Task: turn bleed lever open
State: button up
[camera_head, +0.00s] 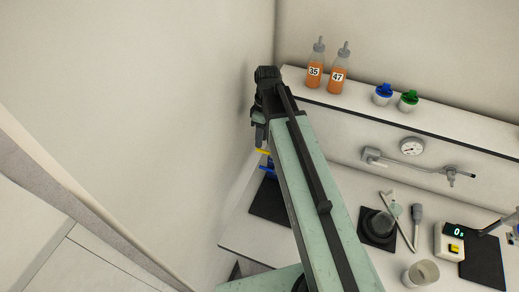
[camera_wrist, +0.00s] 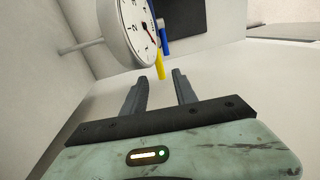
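A slim yellow bar, which looks like the bleed lever, shows in the wrist view (camera_wrist: 160,64) and in the head view (camera_head: 263,151). In the wrist view it hangs beyond my gripper (camera_wrist: 160,76), its lower end lined up between the fingertips. The fingers are apart and nothing is clamped; I cannot tell how far the bar is from them. A blue part (camera_wrist: 166,42) is beside the bar. A round white gauge (camera_wrist: 128,28) is close on the left. In the head view my gripper (camera_head: 260,136) is near the left wall, partly hidden by the arm.
The shelf (camera_head: 440,127) holds bottles 35 (camera_head: 315,70) and 47 (camera_head: 337,80), a blue-capped jar (camera_head: 383,95) and a green-capped jar (camera_head: 409,101). A wall gauge (camera_head: 412,146) is at right. The bench holds a scale (camera_head: 448,240) and a cup (camera_head: 421,274).

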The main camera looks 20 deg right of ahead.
aim_at(264, 152)
jog(key=f, duration=0.1)
jog(key=f+b, duration=0.2)
jog(key=shift+s+a+f, duration=0.25)
jog(key=shift+f, duration=0.1)
jog(key=shift+r, duration=0.15)
grip_shut()
dwell(0.9)
